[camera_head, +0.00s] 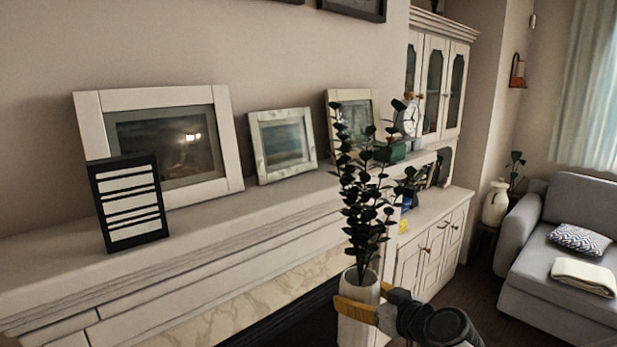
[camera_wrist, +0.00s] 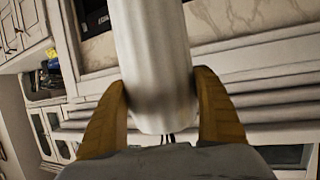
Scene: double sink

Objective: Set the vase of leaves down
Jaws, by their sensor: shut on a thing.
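The vase of leaves is a white ribbed vase (camera_head: 359,288) with tall dark leafy stems (camera_head: 366,205), at the lower middle right of the head view. My gripper (camera_head: 358,312) is shut around the vase body with its yellow-brown fingers. The vase is held roughly upright in the air, in front of the mantel shelf. In the wrist view the white vase (camera_wrist: 152,50) fills the middle, with one finger of my gripper (camera_wrist: 163,88) on each side. The vase's lower end is cut off in the head view.
A white mantel shelf (camera_head: 265,195) bears a large picture frame (camera_head: 90,120), a smaller frame (camera_head: 283,145), another frame (camera_head: 352,105) and a black-and-white striped block (camera_head: 128,202). A cabinet (camera_head: 432,245) and a grey sofa (camera_head: 560,240) stand beyond.

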